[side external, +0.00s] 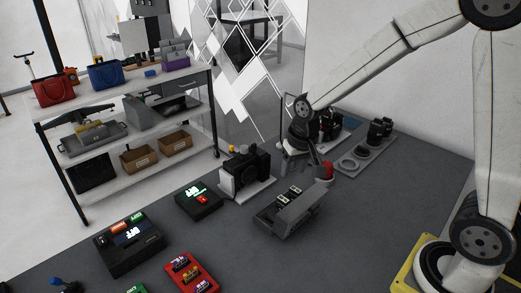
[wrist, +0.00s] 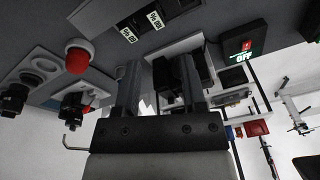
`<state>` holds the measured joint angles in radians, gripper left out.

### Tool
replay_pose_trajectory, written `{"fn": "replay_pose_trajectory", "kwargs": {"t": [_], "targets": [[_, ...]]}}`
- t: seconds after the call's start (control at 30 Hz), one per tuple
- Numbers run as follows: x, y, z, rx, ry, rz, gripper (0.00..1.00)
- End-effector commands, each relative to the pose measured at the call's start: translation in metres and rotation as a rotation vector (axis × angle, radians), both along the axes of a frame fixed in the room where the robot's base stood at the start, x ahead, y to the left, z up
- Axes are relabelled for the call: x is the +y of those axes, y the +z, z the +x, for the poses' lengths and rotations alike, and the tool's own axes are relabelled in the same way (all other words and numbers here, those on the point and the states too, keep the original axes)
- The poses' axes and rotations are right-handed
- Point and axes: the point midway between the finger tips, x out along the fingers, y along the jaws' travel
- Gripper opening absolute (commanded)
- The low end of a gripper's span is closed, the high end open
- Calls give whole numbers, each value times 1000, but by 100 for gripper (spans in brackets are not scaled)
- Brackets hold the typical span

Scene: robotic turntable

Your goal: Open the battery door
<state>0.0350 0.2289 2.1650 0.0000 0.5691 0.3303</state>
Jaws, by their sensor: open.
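A black camera (side external: 250,168) stands on a light plate in the middle of the side view, with a yellow spot on top. I cannot make out its battery door. My gripper (side external: 298,157) is open, just right of and behind the camera in that picture, apparently apart from it. In the wrist view, the two fingers of my gripper (wrist: 160,68) are spread with nothing clearly held. Dark parts, probably the camera (wrist: 166,80), show between and beside the fingers, partly hidden by them.
A grey box (side external: 298,220) holding two labelled batteries stands in front of my gripper, near a red button (side external: 325,171). Lenses (side external: 380,130) stand behind right. A black box with a green display (side external: 198,200) lies left. Table front right is clear.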

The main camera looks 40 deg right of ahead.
Motion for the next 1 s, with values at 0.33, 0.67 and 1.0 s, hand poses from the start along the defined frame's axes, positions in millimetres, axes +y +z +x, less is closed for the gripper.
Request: {"fn": "replay_pose_trajectory", "kwargs": {"t": [0.33, 0.67, 1.0], "targets": [[-17, 11, 80, 45, -311, 46, 53], [-37, 16, 143, 85, -606, 79, 53], [-58, 16, 193, 122, -913, 102, 53]]}}
